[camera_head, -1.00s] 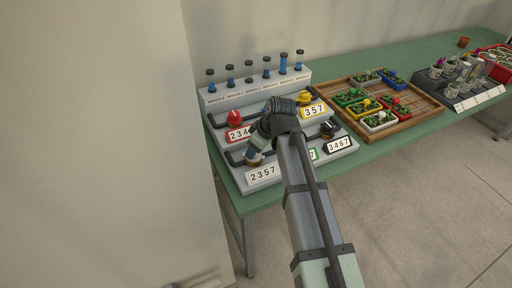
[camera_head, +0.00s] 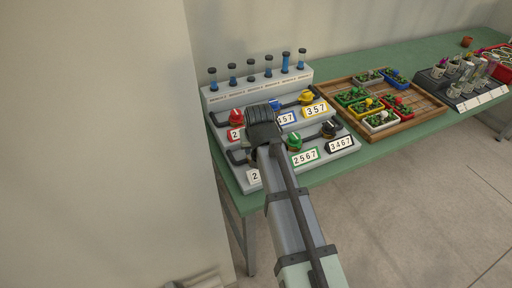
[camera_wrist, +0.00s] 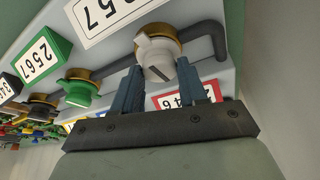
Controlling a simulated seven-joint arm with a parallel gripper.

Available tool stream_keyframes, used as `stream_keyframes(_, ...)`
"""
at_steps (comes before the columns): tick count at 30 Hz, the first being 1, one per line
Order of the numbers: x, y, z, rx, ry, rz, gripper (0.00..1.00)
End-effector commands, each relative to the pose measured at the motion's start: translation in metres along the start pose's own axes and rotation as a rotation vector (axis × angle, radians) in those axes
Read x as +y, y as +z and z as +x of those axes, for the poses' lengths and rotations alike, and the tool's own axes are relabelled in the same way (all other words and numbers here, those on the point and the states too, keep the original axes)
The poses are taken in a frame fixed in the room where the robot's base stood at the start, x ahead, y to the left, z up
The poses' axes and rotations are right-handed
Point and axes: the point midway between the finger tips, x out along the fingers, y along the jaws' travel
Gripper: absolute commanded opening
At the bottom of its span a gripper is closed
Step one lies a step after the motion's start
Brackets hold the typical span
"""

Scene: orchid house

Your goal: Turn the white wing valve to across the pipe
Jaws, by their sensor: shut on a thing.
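The white wing valve (camera_wrist: 152,52) sits on a brass collar in the wrist view, on a dark pipe (camera_wrist: 205,38) that bends away to the right. My gripper (camera_wrist: 158,72) has its two blue fingers on either side of the white valve and is shut on it. The exact angle of the wing to the pipe is hard to tell. In the head view my gripper and wrist hide the white valve at the left of the lower row; part of its white number plate (camera_head: 254,177) shows beside my arm.
A green valve (camera_head: 295,143) and a black valve (camera_head: 328,128) stand to the right on the same grey stepped panel. Red (camera_head: 236,117), blue (camera_head: 274,105) and yellow (camera_head: 305,97) valves form the upper row. A wooden tray (camera_head: 408,117) with potted plants lies to the right.

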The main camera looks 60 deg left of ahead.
Motion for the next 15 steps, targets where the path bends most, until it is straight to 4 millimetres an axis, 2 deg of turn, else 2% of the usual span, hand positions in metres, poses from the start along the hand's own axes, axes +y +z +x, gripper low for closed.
stream_keyframes(15,-0.0006,0.0001,0.0002,-0.001,0.038,0.091,0.12)
